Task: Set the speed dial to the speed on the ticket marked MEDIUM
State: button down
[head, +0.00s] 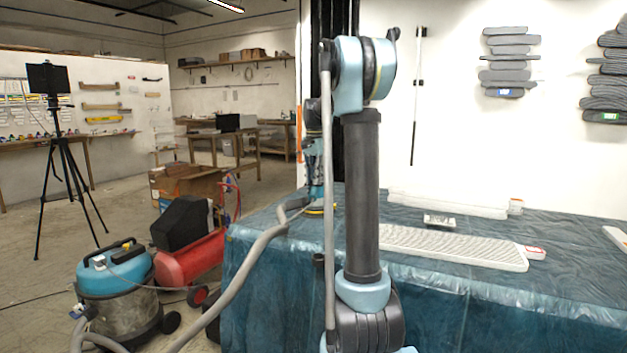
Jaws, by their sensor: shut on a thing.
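My arm rises in the middle of the head view, and its far end hangs down behind its own column. My gripper (314,182) is small and partly covered there, low over the table's left end. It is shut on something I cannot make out. A tool with a yellow rim (320,209) is just below it, by the end of a grey hose. Small labels hang under the wall reliefs, one blue and white (503,92) and one green and white (611,116). Their writing is too small to read, so I cannot tell which is MEDIUM. I cannot make out the speed dial.
The table (590,285) has a blue-green plastic cover. A white relief panel (450,245), a small block (438,221) and a red-and-white box (535,253) lie on it. A grey hose (246,270) runs from the blue vacuum (112,283). A red compressor (190,262) stands behind.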

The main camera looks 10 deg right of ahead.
jog(key=shift+m, duration=1.7)
jog(key=c, duration=1.4)
grip_release()
jog(key=shift+c, duration=0.2)
jog(key=shift+r, duration=0.1)
notch_tip(320, 180, up, 12)
